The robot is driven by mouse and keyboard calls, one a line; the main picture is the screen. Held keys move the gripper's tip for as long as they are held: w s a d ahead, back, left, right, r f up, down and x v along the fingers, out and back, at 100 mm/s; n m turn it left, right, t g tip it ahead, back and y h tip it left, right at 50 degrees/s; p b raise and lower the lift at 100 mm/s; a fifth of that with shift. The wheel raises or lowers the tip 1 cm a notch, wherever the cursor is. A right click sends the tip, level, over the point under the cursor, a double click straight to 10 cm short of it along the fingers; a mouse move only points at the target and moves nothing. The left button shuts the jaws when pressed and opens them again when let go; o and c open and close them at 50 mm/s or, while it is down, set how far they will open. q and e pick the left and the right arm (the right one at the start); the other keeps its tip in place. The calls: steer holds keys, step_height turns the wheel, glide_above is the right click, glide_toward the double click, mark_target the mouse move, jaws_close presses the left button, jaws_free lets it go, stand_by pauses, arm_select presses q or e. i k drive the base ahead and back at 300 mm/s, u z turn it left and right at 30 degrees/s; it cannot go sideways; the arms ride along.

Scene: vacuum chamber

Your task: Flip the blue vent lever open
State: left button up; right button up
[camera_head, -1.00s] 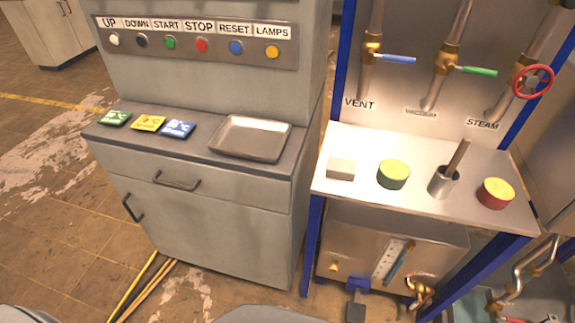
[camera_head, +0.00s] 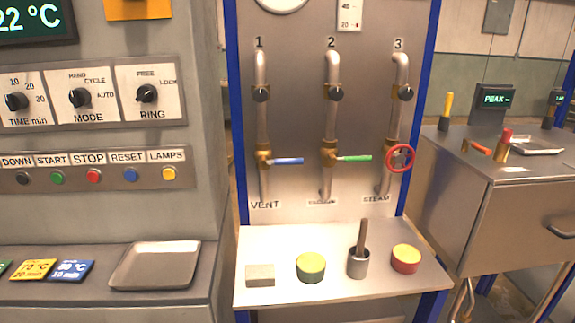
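The blue vent lever (camera_head: 288,161) is on the brass valve (camera_head: 264,158) of the leftmost pipe, numbered 1, above the VENT label (camera_head: 265,204). The lever points to the right, roughly horizontal and across the upright pipe. A green lever (camera_head: 356,158) sits likewise on pipe 2, and a red handwheel (camera_head: 399,158) is on pipe 3. Neither of my grippers shows in the view.
A metal shelf (camera_head: 400,288) below the pipes holds a grey block (camera_head: 260,275), a green-and-yellow tin (camera_head: 311,267), a cup with a rod (camera_head: 358,263) and a red-and-yellow tin (camera_head: 406,258). A control cabinet (camera_head: 110,215) stands left, a grey cabinet (camera_head: 500,215) right.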

mark_target(289, 162)
steer(key=u, duration=2.55)
steer(key=k, duration=0.6)
steer(key=z, duration=1.25)
